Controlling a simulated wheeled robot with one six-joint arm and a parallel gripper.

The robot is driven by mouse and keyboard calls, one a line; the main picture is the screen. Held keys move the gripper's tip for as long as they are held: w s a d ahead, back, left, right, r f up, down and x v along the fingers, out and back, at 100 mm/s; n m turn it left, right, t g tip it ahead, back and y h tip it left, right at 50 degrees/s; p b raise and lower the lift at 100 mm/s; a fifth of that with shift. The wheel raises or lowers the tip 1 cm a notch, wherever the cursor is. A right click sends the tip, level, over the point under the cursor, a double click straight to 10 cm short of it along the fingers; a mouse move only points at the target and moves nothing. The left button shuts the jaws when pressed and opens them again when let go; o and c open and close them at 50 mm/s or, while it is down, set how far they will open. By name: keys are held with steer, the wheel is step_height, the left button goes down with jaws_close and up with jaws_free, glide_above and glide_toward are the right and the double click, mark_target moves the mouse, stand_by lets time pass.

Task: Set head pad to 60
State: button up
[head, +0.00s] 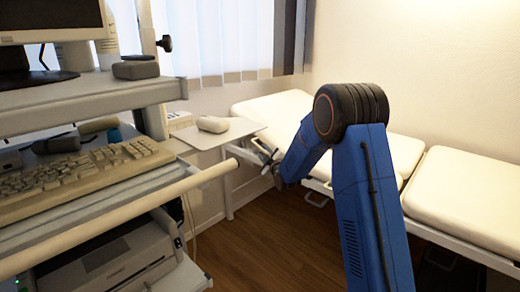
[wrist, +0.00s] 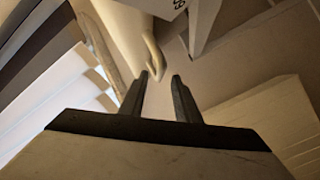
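The head pad (head: 282,112) is the cream upholstered end section of the couch in the head view, tilted up towards the far left end. My gripper (head: 266,158) is beside the near side of the couch, below the head pad's edge. In the wrist view my gripper (wrist: 161,76) has two dark fingers with a clear gap between them. A slim curved cream piece (wrist: 154,58) ends just beyond the fingertips, and I see no contact. A pale plate with a dark number mark (wrist: 179,4) is cut off at the top edge; I cannot read it surely.
A small side shelf (head: 205,139) with a pale device (head: 213,124) stands left of my gripper. A cart with a keyboard (head: 85,166) and a printer (head: 125,262) fills the left. Window blinds (head: 215,40) hang behind. Wooden floor (head: 260,235) is open between cart and couch.

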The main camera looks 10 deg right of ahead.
mark_target(261, 149)
steer(key=shift+w+a, duration=0.2)
steer(key=shift+w, duration=1.2)
steer(key=shift+w+a, duration=0.2)
steer(key=shift+w, duration=1.15)
jaws_close()
